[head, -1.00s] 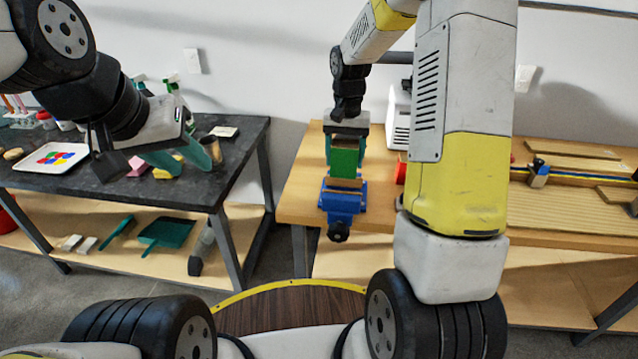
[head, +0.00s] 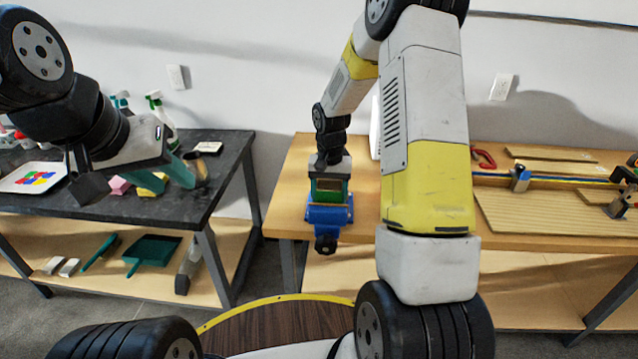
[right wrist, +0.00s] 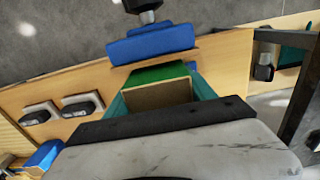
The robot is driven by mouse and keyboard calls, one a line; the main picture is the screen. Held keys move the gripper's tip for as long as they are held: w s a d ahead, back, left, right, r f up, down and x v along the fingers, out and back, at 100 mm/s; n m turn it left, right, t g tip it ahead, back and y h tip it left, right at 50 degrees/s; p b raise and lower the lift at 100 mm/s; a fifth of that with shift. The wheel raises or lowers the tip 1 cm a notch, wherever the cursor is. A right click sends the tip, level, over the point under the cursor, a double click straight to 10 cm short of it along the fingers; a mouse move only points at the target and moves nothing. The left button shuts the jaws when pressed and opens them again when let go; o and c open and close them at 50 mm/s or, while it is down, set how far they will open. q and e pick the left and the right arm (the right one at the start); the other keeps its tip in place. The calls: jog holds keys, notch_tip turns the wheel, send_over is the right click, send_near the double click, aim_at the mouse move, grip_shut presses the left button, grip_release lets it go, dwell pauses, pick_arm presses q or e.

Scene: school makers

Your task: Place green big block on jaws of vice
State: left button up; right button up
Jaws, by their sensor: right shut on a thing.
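The green big block (head: 329,196) is held in my right gripper (head: 329,184), low at the blue vice (head: 329,216) on the wooden bench. In the right wrist view, the block (right wrist: 158,74) sits between teal fingers, with a brown face toward the camera. The vice (right wrist: 150,43) lies just beyond it in that view. The block overlaps the vice in the head view, and I cannot tell whether it touches the jaws, which are mostly hidden. My left gripper (head: 187,175) is empty, its teal fingers apart over the dark table.
The dark table (head: 120,206) at left carries a white tray (head: 18,186), a pink block (head: 119,185), a yellow block (head: 150,187) and spray bottles. Boards (head: 535,212) and a clamp (head: 520,178) lie on the bench's right side. My right arm blocks part of the bench.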

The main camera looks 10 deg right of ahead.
jog(key=o, duration=1.5)
notch_tip(320, 180, up, 12)
jog(key=shift+r, duration=0.1)
jog(key=s+r+n+t, duration=0.1)
jog(key=s+r+t, duration=0.1)
jog(key=s+r, duration=0.3)
jog(key=s+a+r+n+t+y, duration=0.1)
jog(key=s+r, duration=0.4)
jog(key=s, duration=0.6)
jog(key=s+a+r+n+t+y, duration=0.1)
jog(key=s+r+t, duration=0.2)
jog(key=s+r, duration=0.2)
jog(key=shift+s+a+n, duration=0.1)
jog(key=shift+s+n, duration=0.3)
jog(key=shift+s, duration=1.25)
